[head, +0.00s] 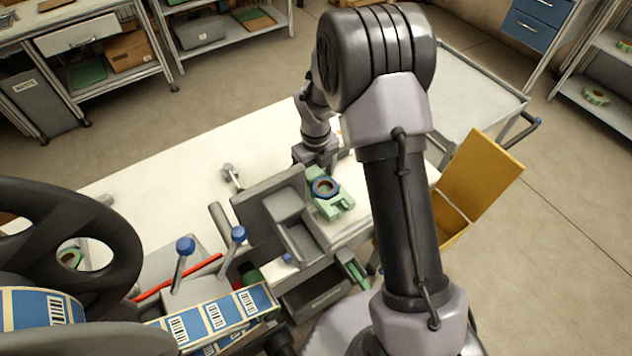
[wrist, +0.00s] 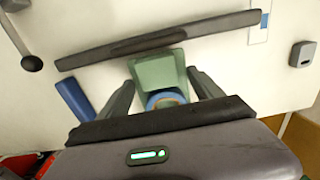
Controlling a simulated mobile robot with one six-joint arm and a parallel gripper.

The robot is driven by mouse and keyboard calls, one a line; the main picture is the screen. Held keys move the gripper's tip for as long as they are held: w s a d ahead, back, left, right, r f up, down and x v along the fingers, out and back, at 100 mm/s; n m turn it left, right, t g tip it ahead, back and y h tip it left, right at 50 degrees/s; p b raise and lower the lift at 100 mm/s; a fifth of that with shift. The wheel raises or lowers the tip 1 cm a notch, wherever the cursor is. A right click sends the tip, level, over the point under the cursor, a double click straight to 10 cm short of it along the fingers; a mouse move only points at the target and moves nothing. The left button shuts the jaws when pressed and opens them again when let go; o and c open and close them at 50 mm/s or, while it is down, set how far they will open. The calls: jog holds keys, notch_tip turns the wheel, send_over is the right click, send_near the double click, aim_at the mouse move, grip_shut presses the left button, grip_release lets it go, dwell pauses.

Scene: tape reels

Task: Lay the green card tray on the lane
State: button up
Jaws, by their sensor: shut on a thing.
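The green card tray (head: 338,206) is a pale green block-like piece at the right part of the white table, beside a grey bracket. A blue ring with a brown centre (head: 325,187) sits on it. My gripper (wrist: 162,80) is shut on the tray, one finger on each side. The tray (wrist: 158,68) and the blue ring (wrist: 165,98) show between the fingers in the wrist view. In the head view my wrist is just behind the tray and the fingers are mostly hidden. I cannot tell whether the tray touches the surface below, or which part is the lane.
The grey bracket (head: 270,210) stands close left of the tray. A dark long bar (wrist: 160,38) lies just past the tray in the wrist view. Blue-knobbed levers (head: 185,245) and a label reel (head: 40,308) are at left. An open yellow box (head: 480,172) is at right. The table's far left (head: 160,185) is clear.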

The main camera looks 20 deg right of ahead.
notch_tip(320, 180, down, 3)
jog(key=shift+f+b, duration=0.15)
jog(key=shift+b, duration=0.45)
jog(key=shift+r, duration=0.2)
jog(key=o, duration=1.1)
jog(key=shift+f, duration=0.25)
jog(key=o, duration=0.4)
jog(key=shift+r, duration=0.1)
jog(key=shift+o, duration=0.2)
notch_tip(320, 180, up, 12)
jog(key=p, duration=0.4)
jog(key=shift+r+p, duration=0.2)
jog(key=shift+p, duration=0.2)
jog(key=shift+f, duration=0.1)
